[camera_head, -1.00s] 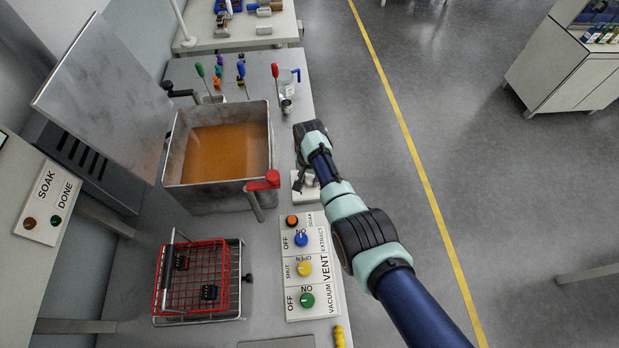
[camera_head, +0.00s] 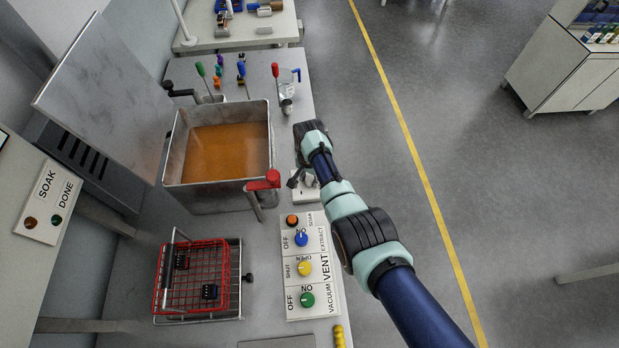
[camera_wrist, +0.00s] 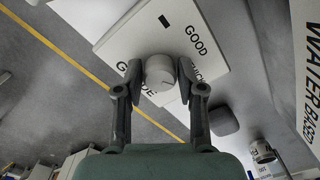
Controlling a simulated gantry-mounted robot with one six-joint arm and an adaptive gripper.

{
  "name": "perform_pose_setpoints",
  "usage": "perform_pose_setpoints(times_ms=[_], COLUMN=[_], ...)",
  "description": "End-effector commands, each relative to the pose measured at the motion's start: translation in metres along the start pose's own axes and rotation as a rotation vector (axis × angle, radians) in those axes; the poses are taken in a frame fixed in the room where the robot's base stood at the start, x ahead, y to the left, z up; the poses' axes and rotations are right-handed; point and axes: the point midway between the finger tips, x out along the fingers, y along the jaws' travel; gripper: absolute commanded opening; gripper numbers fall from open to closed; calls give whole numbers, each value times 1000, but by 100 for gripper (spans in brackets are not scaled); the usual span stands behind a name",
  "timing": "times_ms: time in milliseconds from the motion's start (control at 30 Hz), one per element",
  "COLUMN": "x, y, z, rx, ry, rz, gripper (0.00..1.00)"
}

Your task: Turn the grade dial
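The grade dial (camera_wrist: 159,73) is a pale grey round knob with a thin mark on its face, seen in the wrist view. It stands on a white panel (camera_wrist: 110,38) lettered "GOOD" and "GRADE", part of the lettering hidden by the knob and fingers. My gripper (camera_wrist: 159,75) has one dark fingertip on each side of the knob, seemingly touching it. In the head view the gripper (camera_head: 302,179) is small and dark over the white panel (camera_head: 306,194), and the dial itself cannot be made out there.
A control panel (camera_head: 325,270) with blue, yellow and green knobs lies nearer. A metal tank (camera_head: 220,200) of orange liquid, with a red-handled lever (camera_head: 264,182), is left of my gripper. A red wire basket (camera_head: 190,280) sits nearer left. A beaker (camera_head: 288,85) stands beyond.

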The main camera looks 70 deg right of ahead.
Motion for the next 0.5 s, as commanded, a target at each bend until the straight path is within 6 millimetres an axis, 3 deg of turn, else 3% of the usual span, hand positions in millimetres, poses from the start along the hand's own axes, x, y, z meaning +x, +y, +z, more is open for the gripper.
perform_pose_setpoints(times_ms=[100, 367, 500], x=[0, 0, -11], y=[0, 0, -1], z=[0, 0, -1], rx=[0, -1, -1], ry=[0, 0, 2], rz=[0, 0, -2], gripper=[60, 60, 60])
